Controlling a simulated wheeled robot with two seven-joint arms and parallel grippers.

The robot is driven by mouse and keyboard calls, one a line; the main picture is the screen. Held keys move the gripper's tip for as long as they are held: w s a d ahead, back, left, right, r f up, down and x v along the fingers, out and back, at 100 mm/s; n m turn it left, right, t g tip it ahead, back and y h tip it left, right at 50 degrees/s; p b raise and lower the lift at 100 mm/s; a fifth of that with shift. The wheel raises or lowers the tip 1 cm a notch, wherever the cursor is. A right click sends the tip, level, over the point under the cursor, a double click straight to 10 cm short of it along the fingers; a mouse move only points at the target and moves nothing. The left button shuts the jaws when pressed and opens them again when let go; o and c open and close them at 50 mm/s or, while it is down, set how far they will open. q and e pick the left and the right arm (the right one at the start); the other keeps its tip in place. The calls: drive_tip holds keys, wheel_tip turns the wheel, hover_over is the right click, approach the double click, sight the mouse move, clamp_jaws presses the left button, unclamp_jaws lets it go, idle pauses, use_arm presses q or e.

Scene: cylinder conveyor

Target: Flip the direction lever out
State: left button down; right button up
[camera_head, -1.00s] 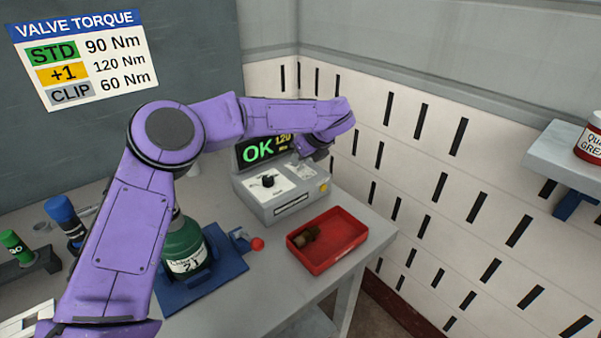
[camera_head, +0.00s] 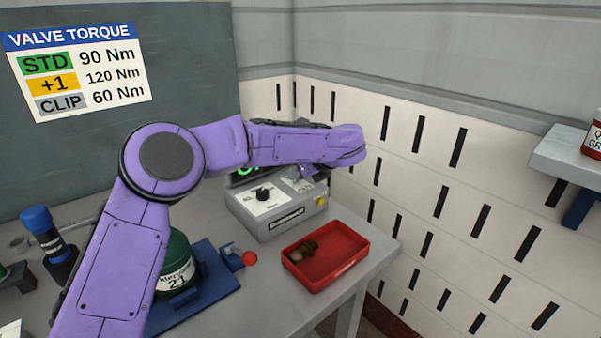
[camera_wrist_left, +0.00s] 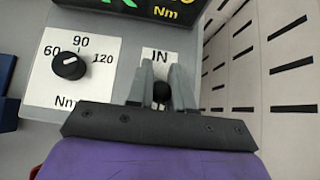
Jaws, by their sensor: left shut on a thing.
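The grey torque box (camera_head: 290,226) stands on the bench near the wall. In the left wrist view its face has an "IN" label (camera_wrist_left: 157,56), and the dark tip of the direction lever (camera_wrist_left: 161,91) shows just below it. My left gripper (camera_wrist_left: 160,88) is over this label, its two grey fingers shut on the lever from both sides. Most of the lever is hidden by the fingers. In the head view my left gripper (camera_head: 308,172) hangs over the right part of the box, and the lever is hidden. My right gripper is not in view.
A black dial (camera_wrist_left: 70,66) with 60, 90 and 120 marks is left of the lever. A red tray (camera_head: 345,272) with a brownish part stands in front of the box. A green bottle (camera_head: 178,265) sits in a blue holder beside a red ball knob (camera_head: 250,258).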

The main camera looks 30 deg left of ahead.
use_arm(q)
drive_tip(key=c, duration=1)
unclamp_jaws()
drive_tip(key=shift+s+f, duration=0.1)
drive_tip(key=shift+f, duration=0.1)
drive_tip(key=shift+a, duration=0.15)
drive_tip(key=shift+r, duration=0.1)
drive_tip(key=b+v, duration=0.1)
drive_tip(key=v, duration=0.9)
drive_tip(key=shift+d+r+b, duration=0.15)
drive_tip(key=shift+d+b, duration=0.05)
drive_tip(key=shift+b, duration=0.1)
